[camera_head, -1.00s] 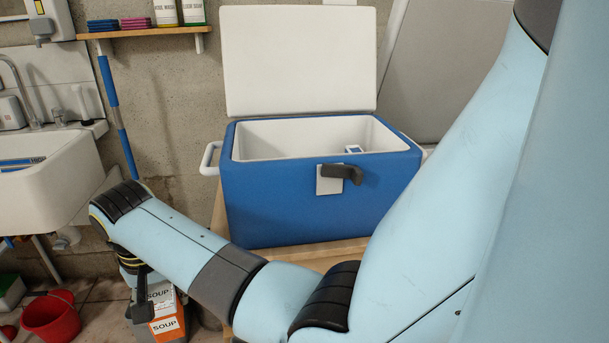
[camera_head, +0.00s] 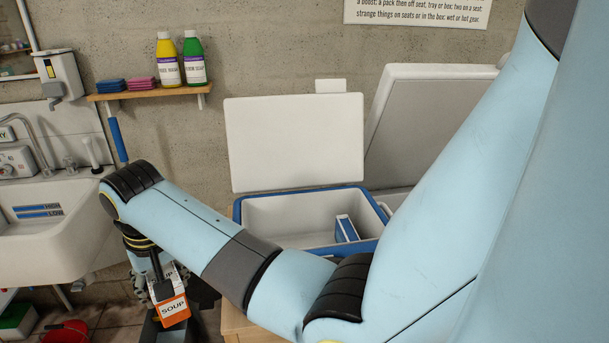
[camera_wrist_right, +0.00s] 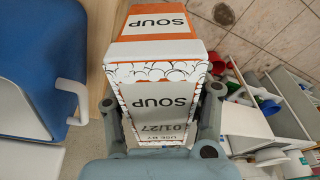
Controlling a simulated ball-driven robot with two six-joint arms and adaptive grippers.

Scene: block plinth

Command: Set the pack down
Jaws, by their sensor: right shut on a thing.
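The pack is an orange and white carton marked SOUP (camera_head: 174,309). My right gripper (camera_head: 163,284) is shut on it and holds it at the lower left of the head view. In the wrist view the carton (camera_wrist_right: 160,75) fills the middle, with a finger of my right gripper (camera_wrist_right: 160,105) against each side. What lies directly under the carton is hidden. My left gripper is out of view.
An open blue cool box (camera_head: 378,207) with a white lid (camera_head: 295,143) stands on a wooden bench (camera_head: 240,325). A blue and white slab (camera_head: 346,229) lies inside. A sink (camera_head: 60,230) is at left; a red bucket (camera_head: 68,333) stands on the floor.

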